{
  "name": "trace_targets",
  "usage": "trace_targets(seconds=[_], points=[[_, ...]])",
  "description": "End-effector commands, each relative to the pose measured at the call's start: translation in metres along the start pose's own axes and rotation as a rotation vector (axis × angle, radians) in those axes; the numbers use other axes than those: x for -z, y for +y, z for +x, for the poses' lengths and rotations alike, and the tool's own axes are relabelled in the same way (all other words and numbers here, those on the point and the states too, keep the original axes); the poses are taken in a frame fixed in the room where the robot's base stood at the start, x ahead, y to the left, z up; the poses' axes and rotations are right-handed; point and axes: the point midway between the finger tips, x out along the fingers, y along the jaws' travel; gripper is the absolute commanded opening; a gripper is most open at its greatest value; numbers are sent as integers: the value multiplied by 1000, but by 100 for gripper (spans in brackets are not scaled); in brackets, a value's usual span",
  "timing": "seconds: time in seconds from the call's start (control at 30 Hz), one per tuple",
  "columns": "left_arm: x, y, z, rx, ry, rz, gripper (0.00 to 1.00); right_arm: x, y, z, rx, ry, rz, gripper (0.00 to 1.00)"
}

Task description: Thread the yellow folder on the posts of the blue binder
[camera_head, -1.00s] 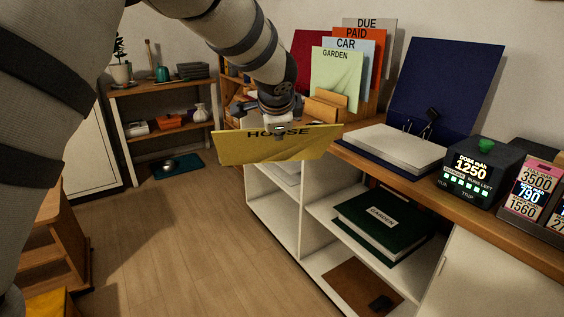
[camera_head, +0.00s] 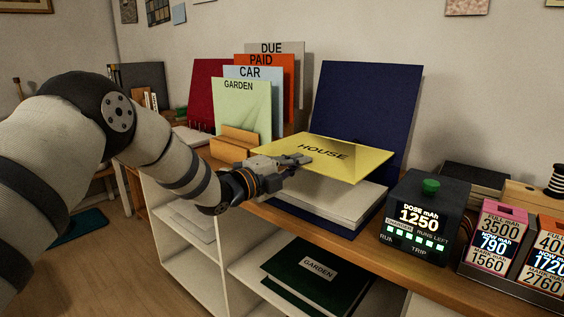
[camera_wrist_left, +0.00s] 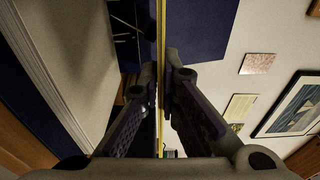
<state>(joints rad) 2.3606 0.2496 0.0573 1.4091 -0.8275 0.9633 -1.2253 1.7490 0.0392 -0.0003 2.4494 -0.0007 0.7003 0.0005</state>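The yellow folder (camera_head: 345,155), marked HOUSE, is held level above the open blue binder (camera_head: 362,100). My left gripper (camera_head: 297,160) is shut on the folder's near left edge. In the left wrist view the folder (camera_wrist_left: 161,50) shows edge-on as a thin yellow strip between the fingers of my left gripper (camera_wrist_left: 163,95). The binder's cover stands upright behind the folder, and a stack of white paper (camera_head: 345,205) lies on its base. The posts are hidden behind the folder in the head view; dark post-like parts (camera_wrist_left: 130,35) show in the left wrist view. My right gripper is not in view.
Upright folders marked GARDEN (camera_head: 240,108), CAR, PAID and DUE stand in a wooden holder (camera_head: 234,143) to the left. A dark dose box (camera_head: 425,215) with a green knob stands close on the right. A green GARDEN binder (camera_head: 318,272) lies on the shelf below.

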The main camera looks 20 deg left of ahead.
Motion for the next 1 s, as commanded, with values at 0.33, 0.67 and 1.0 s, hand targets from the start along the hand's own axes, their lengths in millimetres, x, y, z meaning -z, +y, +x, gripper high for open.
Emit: trace_targets(seconds=[0.33, 0.67, 1.0], points=[[0, -3, -2, 8, -2, 3, 0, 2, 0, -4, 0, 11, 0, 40], [-1, 40, -2, 4, -4, -2, 0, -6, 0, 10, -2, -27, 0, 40], [-1, 55, -3, 11, -5, 1, 0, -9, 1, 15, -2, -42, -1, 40]])
